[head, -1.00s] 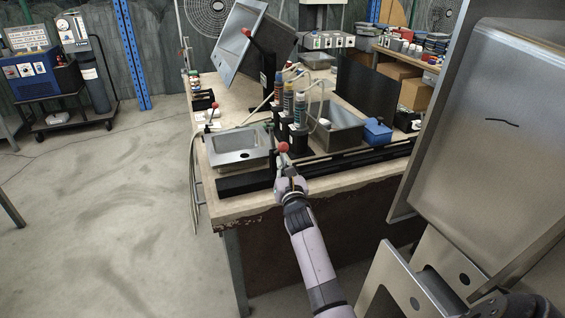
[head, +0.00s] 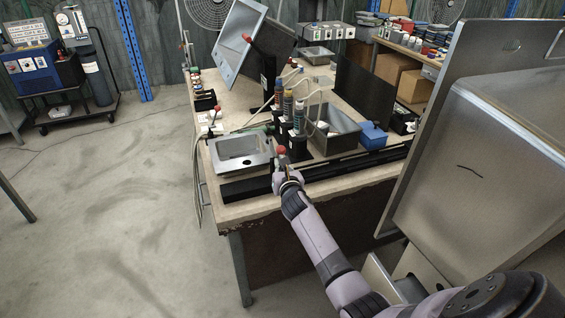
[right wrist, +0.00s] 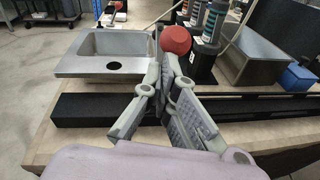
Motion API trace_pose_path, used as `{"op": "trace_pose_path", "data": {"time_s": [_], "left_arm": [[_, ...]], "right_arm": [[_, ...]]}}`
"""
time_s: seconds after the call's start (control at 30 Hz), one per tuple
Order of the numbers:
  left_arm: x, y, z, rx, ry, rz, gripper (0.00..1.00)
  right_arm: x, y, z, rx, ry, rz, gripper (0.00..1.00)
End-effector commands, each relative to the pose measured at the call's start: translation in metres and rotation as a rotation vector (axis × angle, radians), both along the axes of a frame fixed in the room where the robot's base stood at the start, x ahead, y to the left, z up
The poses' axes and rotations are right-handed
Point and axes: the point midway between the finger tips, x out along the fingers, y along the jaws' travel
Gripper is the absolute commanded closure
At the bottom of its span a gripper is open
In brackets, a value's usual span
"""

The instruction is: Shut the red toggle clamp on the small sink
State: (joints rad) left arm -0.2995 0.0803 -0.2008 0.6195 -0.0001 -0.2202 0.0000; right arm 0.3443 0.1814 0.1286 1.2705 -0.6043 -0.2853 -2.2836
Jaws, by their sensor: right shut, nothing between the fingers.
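The small steel sink (head: 228,163) stands at the near left of the workbench. A red clamp knob (head: 281,150) is at its right front corner. In the right wrist view the small sink (right wrist: 72,62) is at upper left, and the red knob (right wrist: 176,39) stands just beyond my fingertips. My right gripper (head: 281,166) is at the bench's front edge, just on the near side of the knob. Its fingers (right wrist: 167,65) are shut with nothing between them. They hide the clamp's lower part, and I cannot tell whether they touch it. My left gripper is not in view.
A black rail (head: 340,163) runs along the bench front. Bottles (head: 287,104), a second sink (head: 338,133) and a blue box (head: 373,135) are to the right. A tilted sink (head: 236,44) stands behind. A large steel sink (head: 455,170) fills the right side.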

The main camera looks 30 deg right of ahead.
Motion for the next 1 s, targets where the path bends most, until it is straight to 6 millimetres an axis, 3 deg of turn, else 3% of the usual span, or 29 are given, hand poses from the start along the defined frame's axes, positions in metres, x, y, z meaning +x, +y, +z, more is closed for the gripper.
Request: {"op": "trace_pose_path", "data": {"time_s": [0.03, 0.2, 0.47, 1.0], "left_arm": [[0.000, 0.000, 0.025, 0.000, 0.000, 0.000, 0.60], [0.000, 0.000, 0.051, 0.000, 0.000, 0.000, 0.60], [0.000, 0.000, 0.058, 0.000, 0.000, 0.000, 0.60], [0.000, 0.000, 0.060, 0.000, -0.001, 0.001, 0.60]], "right_arm": [[0.002, -0.001, 0.017, 0.000, 0.024, 0.001, 1.00], [0.007, -0.005, 0.020, 0.013, 0.087, -0.004, 1.00], [0.019, -0.008, 0.028, 0.016, 0.098, -0.007, 1.00], [0.069, -0.020, 0.056, 0.019, 0.097, -0.007, 1.00]]}}
